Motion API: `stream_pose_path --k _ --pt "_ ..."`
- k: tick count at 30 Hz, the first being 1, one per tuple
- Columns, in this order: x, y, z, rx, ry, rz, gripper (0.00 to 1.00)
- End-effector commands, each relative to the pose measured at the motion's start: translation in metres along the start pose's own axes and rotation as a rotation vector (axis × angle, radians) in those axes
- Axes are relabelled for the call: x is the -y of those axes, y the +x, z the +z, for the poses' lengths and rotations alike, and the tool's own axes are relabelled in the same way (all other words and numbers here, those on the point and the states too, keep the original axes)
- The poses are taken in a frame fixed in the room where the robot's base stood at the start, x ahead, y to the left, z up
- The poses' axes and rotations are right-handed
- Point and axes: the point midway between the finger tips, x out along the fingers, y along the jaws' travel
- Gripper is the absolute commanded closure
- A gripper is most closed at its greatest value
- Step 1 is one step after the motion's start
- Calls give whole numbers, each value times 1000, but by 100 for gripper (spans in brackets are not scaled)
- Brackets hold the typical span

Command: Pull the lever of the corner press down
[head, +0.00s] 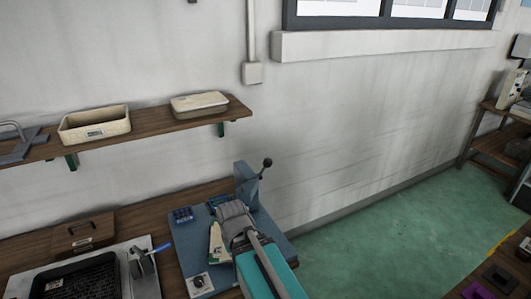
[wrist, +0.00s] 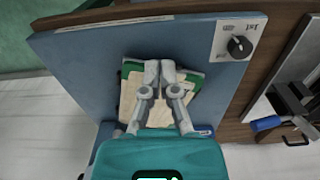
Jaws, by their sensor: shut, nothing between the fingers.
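The corner press has a blue-grey base plate (head: 183,240) on the wooden bench; the plate fills much of the wrist view (wrist: 90,75). Its blue upright (head: 243,178) stands at the back. The lever rises from there, up and right, to a black ball knob (head: 267,162). The lever does not show clearly in the wrist view. A stack of cream and green sheets (head: 215,245) lies on the plate, also below my fingers in the wrist view (wrist: 132,95). My gripper (wrist: 159,66) is shut and empty above the sheets, apart from the knob; in the head view my arm hides its fingertips.
A dial (head: 199,282) sits on the plate's front corner. Left are a black tray (head: 85,278), a blue-handled tool (head: 160,248) and a wooden box (head: 84,233). A wall shelf (head: 150,122) holds two bins. Green floor right of the bench is clear.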

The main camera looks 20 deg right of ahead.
Motion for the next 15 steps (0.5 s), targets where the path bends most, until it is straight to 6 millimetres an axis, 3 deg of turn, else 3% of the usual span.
stream_pose_path --k 8,15 --pt "-9 -26 -22 -17 -10 -2 100" --pt "-17 -70 -62 -50 -32 -5 100"
